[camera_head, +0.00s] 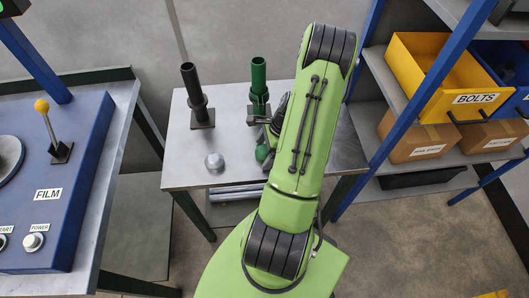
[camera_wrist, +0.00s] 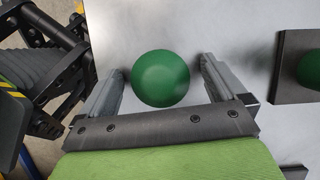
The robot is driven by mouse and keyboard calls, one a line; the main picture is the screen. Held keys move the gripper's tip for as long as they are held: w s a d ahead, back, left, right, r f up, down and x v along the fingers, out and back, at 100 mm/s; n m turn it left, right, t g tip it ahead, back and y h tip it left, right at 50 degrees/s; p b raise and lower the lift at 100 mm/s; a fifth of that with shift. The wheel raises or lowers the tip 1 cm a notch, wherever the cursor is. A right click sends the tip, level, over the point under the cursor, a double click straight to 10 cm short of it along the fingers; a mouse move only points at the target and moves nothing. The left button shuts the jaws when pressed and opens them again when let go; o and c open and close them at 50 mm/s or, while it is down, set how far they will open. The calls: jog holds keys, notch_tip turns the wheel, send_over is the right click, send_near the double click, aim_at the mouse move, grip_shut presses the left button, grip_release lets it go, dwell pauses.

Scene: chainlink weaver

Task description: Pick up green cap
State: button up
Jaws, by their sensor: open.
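The green cap (camera_wrist: 160,78) is a round dark green dome on the grey metal table. In the wrist view it sits between the two fingers of my gripper (camera_wrist: 163,68), with a narrow gap visible on each side. My gripper is open and holds nothing. In the head view the green cap (camera_head: 262,153) shows only in part beside my arm, which hides most of the gripper and the table near it.
A green tube (camera_head: 258,80) on a square base stands behind the gripper. A dark tube (camera_head: 193,88) and a grey cap (camera_head: 214,161) are to the left. Shelves with a yellow BOLTS bin (camera_head: 425,75) stand right; a blue FILM console (camera_head: 70,190) stands left.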

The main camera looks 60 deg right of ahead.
jog(key=shift+c, duration=0.5)
jog(key=c, duration=1)
jog(key=shift+r, duration=0.15)
jog(key=shift+c, duration=0.2)
